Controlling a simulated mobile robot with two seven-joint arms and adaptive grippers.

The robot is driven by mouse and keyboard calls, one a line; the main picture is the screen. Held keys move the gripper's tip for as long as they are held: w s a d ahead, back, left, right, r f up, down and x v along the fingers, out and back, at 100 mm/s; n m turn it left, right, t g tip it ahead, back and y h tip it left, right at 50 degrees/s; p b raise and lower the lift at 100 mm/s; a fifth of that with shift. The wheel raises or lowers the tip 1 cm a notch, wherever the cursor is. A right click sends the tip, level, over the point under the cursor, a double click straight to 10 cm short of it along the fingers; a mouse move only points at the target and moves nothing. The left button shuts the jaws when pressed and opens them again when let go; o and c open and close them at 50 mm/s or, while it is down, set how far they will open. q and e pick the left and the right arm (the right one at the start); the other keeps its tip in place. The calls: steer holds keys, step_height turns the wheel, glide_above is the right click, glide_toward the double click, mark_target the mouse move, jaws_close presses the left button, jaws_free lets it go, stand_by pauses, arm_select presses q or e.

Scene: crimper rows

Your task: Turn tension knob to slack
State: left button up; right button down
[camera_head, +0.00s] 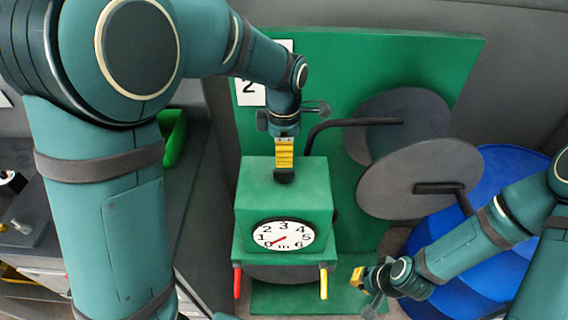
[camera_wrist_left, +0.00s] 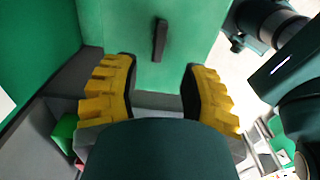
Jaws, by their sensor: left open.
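The green machine box (camera_head: 262,197) has a round white dial (camera_head: 284,235) on its front, numbered 0 to 6. Its red needle points to the lower left, near the low end. A small dark knob (camera_head: 284,176) sits on top of the box. In the left wrist view the knob (camera_wrist_left: 160,40) is a narrow black bar, lying nearly in line with the view's vertical. My left gripper (camera_head: 284,168) is above the knob, with yellow fingers (camera_wrist_left: 160,85) open on either side and apart from it. My right gripper (camera_head: 364,288) is low at the right, away from the box.
Grey discs (camera_head: 405,178) on black arms stand right of the box, before a green back panel (camera_head: 420,60). A red handle (camera_head: 237,282) and a yellow handle (camera_head: 323,284) hang below the box. A blue round object (camera_head: 510,180) is at the right.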

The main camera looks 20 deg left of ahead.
mark_target(284, 171)
arm_select(q)
steer(key=shift+r, duration=2.15)
